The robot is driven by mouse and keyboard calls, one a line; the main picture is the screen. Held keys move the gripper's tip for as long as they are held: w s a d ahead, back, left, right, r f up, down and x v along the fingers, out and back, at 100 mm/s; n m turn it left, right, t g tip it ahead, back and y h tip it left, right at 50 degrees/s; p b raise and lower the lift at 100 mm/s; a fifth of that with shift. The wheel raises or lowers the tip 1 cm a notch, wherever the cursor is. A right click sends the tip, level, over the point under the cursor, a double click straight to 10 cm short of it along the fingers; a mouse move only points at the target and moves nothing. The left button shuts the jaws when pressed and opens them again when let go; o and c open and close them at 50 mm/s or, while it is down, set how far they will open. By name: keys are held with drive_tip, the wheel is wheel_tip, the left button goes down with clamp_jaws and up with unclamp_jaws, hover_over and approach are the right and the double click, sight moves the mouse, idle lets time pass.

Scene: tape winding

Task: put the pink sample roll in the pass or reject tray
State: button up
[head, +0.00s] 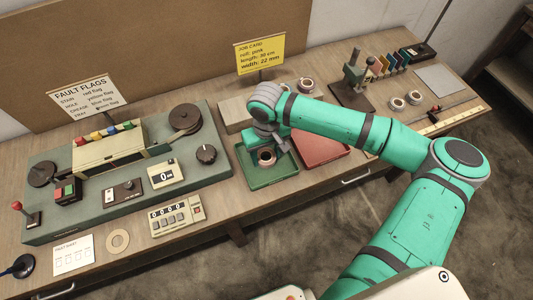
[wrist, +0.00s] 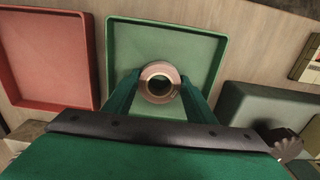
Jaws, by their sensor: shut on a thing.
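The pink sample roll (wrist: 159,82) is a small ring with a pinkish side and a dark hole, and it sits between the fingers of my gripper (wrist: 158,88) in the wrist view. In the head view the roll (head: 266,157) shows below my gripper (head: 268,150), over the green tray (head: 270,179). My gripper is shut on the roll. I cannot tell whether the roll touches the tray floor. The green tray (wrist: 212,38) lies beneath it in the wrist view. The red tray (head: 322,146) is right of the green tray and looks empty; it also shows in the wrist view (wrist: 45,50).
A yellow job card (head: 260,53) stands behind the trays, reading roll pink. The winding machine (head: 110,152) is to the left. Two loose rolls (head: 405,101) and a stamp-like stand (head: 354,78) are to the right. A counter box (head: 177,215) sits at the front left.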

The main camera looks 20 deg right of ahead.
drive_tip(key=o, duration=1)
drive_tip(key=shift+w, duration=0.1)
wheel_tip(320, 180, up, 12)
drive_tip(key=shift+r, duration=0.2)
